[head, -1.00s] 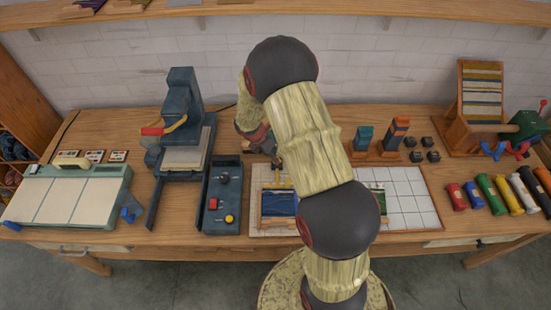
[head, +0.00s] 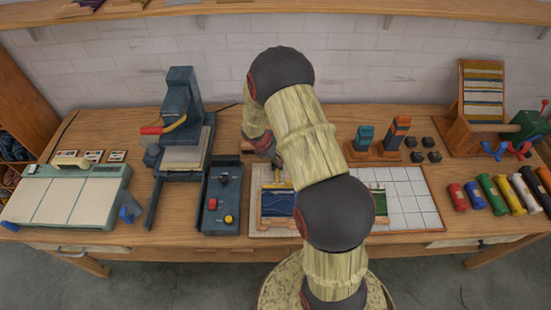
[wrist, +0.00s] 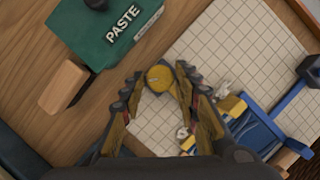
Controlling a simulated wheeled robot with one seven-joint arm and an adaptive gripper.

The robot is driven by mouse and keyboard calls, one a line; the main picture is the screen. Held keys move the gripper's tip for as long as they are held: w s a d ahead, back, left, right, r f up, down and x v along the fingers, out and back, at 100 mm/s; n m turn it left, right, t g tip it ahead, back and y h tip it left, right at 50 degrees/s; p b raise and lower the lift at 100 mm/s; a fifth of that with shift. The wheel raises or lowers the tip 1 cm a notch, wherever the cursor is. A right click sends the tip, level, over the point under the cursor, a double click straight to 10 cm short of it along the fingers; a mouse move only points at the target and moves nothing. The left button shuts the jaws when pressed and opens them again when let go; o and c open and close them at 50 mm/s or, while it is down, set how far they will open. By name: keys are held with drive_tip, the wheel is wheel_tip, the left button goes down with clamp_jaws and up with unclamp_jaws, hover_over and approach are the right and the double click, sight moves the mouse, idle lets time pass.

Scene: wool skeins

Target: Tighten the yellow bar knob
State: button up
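A round yellow knob (wrist: 160,77) shows between the fingertips of my gripper (wrist: 158,70) in the wrist view. The fingers stand apart on its left and right, with a gap visible on each side, so the gripper is open around or above the knob. I cannot tell its exact height over the knob. A blue frame (wrist: 292,108) with yellow fittings (wrist: 233,105) lies to the lower right. In the head view the blue panel (head: 279,204) lies left of my arm, which hides much of this area. The gripper itself is mostly hidden there.
A green PASTE box (wrist: 112,28) and a wooden block (wrist: 63,86) lie close to my gripper. A white gridded board (head: 412,204) is under the frame. A dark control box (head: 220,205) and a press (head: 180,105) stand left. Coloured tubes (head: 493,194) lie at the right.

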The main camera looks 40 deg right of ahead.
drive_tip(key=c, duration=0.6)
drive_tip(key=shift+c, duration=0.6)
drive_tip(key=shift+m, duration=0.3)
drive_tip(key=m, duration=0.1)
drive_tip(key=m+g, duration=0.1)
drive_tip(key=m, duration=0.1)
drive_tip(key=m+g+p, duration=0.1)
drive_tip(key=shift+w+m, duration=0.25)
drive_tip(key=shift+m, duration=0.05)
drive_tip(key=m, duration=0.2)
drive_tip(key=m+g+y, duration=0.1)
drive_tip(key=m, duration=0.1)
drive_tip(key=shift+w+d+m+g, duration=0.15)
drive_tip(key=shift+m+g, duration=0.15)
drive_tip(key=m, duration=0.2)
drive_tip(key=m+y, duration=0.1)
drive_tip(key=m, duration=0.1)
drive_tip(key=m+g+y, duration=0.1)
drive_tip(key=m, duration=0.1)
drive_tip(key=shift+w+d+b, duration=0.1)
drive_tip(key=shift+d+b, duration=0.15)
drive_tip(key=shift+b, duration=0.05)
drive_tip(key=m+y, duration=0.1)
drive_tip(key=m, duration=0.2)
drive_tip(key=m+y, duration=0.1)
drive_tip(key=m, duration=0.2)
drive_tip(key=shift+d+g, duration=0.15)
drive_tip(key=shift+g, duration=0.15)
drive_tip(key=o, duration=1)
